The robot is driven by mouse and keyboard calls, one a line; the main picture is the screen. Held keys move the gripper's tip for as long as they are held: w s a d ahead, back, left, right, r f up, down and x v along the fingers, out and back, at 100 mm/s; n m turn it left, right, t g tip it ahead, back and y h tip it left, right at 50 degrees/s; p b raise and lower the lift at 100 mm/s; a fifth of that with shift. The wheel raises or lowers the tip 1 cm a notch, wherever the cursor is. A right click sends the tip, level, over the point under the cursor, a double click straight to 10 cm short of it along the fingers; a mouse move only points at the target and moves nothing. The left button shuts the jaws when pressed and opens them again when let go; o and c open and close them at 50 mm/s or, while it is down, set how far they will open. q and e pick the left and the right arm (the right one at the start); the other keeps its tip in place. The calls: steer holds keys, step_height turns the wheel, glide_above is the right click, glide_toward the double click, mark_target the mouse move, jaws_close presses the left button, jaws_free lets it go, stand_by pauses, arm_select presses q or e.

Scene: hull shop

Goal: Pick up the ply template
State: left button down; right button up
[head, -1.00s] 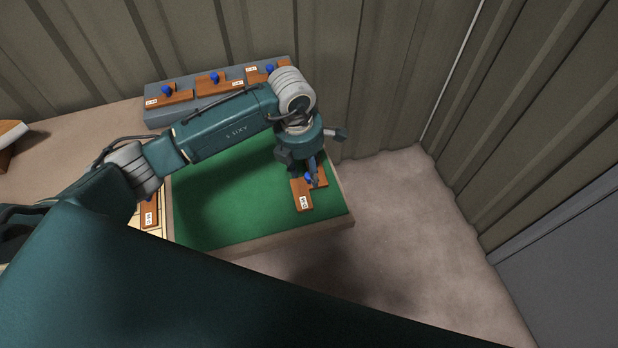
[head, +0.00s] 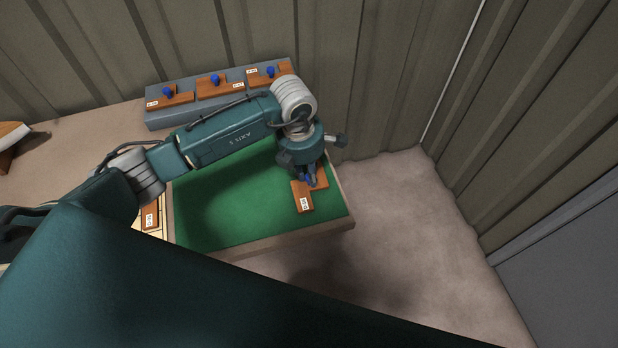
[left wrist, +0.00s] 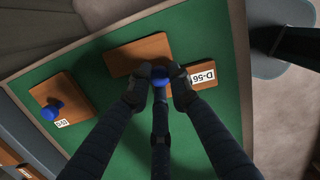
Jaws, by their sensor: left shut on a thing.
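An orange-brown ply template (head: 304,199) with a white label lies on the green mat (head: 230,215) near its right edge. In the left wrist view the template (left wrist: 137,54) shows a label reading D-56 and a blue knob (left wrist: 160,83). My left gripper (head: 309,181) is over the template, its fingers pointing down. In the left wrist view its fingertips (left wrist: 160,88) are shut on the blue knob, one on each side. The fingers cover part of the template's middle. My right gripper is not in view.
Another template (left wrist: 68,96) with a blue knob lies on the mat in the left wrist view. Several knobbed templates sit on a grey rack (head: 152,118) at the back. Another template (head: 150,216) lies left of the mat. Corrugated walls (head: 385,75) stand behind and right.

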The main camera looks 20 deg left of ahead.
arm_select(q)
step_height(320, 180, up, 20)
steer(key=b, duration=0.4)
steer(key=shift+s+a, duration=0.1)
